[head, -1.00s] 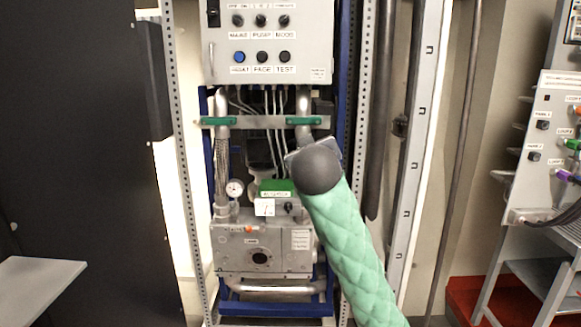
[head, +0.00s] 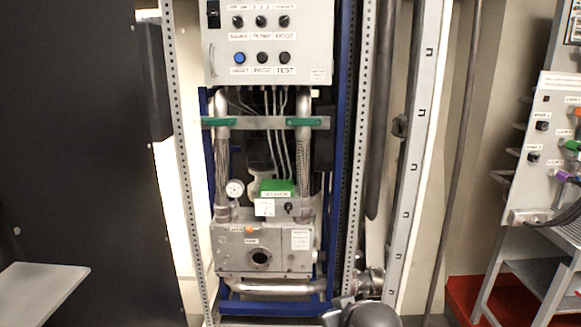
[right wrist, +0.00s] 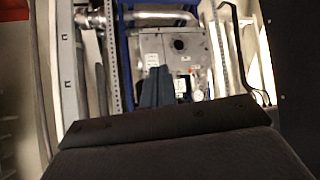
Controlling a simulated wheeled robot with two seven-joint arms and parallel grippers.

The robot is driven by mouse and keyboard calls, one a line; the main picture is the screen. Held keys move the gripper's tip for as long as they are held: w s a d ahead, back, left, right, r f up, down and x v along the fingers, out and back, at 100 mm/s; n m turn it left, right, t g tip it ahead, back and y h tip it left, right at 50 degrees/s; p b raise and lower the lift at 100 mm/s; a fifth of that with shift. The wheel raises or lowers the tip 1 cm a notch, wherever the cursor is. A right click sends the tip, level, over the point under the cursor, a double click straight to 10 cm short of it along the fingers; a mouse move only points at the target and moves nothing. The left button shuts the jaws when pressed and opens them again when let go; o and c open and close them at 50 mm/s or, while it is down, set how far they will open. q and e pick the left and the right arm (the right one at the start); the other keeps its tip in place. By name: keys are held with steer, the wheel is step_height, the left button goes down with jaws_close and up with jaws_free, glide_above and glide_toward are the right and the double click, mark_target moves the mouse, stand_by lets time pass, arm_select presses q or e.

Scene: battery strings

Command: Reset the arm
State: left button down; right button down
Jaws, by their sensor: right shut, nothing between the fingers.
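My right arm shows in the head view only as a dark grey rounded part (head: 365,314) at the bottom edge, right of the cabinet's lower pipe. My right gripper (right wrist: 157,75) shows in the right wrist view as two blue-grey fingers, shut together and empty. Behind the fingers in that view is the grey metal box (right wrist: 180,48) of the cabinet, seen upside down. The fingers overlap it in the picture; I cannot tell the distance, but nothing is held. My left gripper is in neither view.
A dark cabinet (head: 75,150) and a pale shelf (head: 40,285) stand left. A cable panel (head: 545,150) and red base (head: 470,300) stand right.

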steer(key=s+d+f+g, duration=0.1)
steer(key=s+f+g, duration=0.2)
steer(key=s+f, duration=1)
steer(key=s+d+f+m+g+p, duration=0.1)
steer(key=s+f+g, duration=0.3)
steer(key=s+f, duration=0.9)
steer(key=s+d, duration=0.1)
steer(key=s, duration=0.3)
steer(key=shift+s+d+h, duration=0.25)
steer(key=shift+h, duration=0.15)
steer(key=shift+f, duration=0.1)
